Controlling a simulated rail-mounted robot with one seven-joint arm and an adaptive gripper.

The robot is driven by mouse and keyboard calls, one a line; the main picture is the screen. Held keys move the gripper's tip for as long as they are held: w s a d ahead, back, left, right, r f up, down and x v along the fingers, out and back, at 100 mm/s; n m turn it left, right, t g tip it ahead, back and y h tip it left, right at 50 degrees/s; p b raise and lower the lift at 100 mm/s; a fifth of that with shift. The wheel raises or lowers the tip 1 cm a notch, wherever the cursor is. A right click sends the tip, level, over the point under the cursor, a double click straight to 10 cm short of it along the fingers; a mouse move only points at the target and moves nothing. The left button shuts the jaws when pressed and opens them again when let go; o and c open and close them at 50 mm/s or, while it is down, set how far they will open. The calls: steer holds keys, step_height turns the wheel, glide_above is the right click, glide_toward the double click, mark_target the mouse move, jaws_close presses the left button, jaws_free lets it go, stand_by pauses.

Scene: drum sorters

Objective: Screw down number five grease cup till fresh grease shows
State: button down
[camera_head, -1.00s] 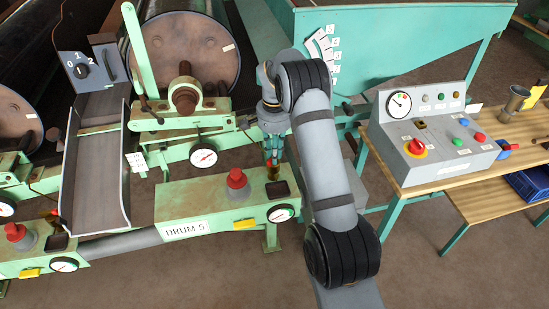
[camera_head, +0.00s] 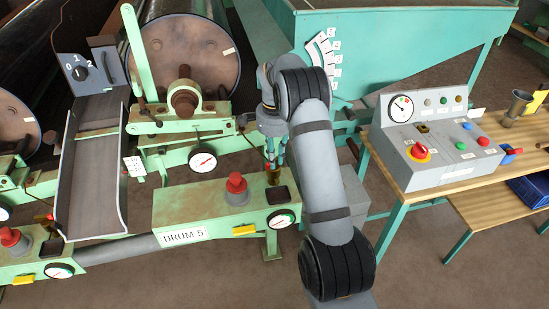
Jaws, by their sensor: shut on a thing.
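The green DRUM 5 housing (camera_head: 165,212) stands in the middle of the view. A small brass grease cup (camera_head: 273,178) stands upright at its back right edge. My gripper (camera_head: 273,166) points down from above with its fingers closed around the upper part of the cup. The fingers and my wrist hide the top of the cup. Grease at the cup cannot be made out at this size.
A red knob (camera_head: 236,184) stands on the housing left of the cup. A round gauge (camera_head: 281,219) and a yellow tag (camera_head: 244,230) are on its front. A grey control box (camera_head: 440,160) sits on a wooden bench at right. A steel chute (camera_head: 92,165) is at left.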

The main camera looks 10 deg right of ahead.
steer(key=c, duration=1.7)
jaws_free()
steer(key=shift+c, duration=0.2)
steer(key=shift+o, duration=0.4)
step_height(320, 180, up, 12)
step_height(320, 180, down, 12)
steer(key=shift+f, duration=0.1)
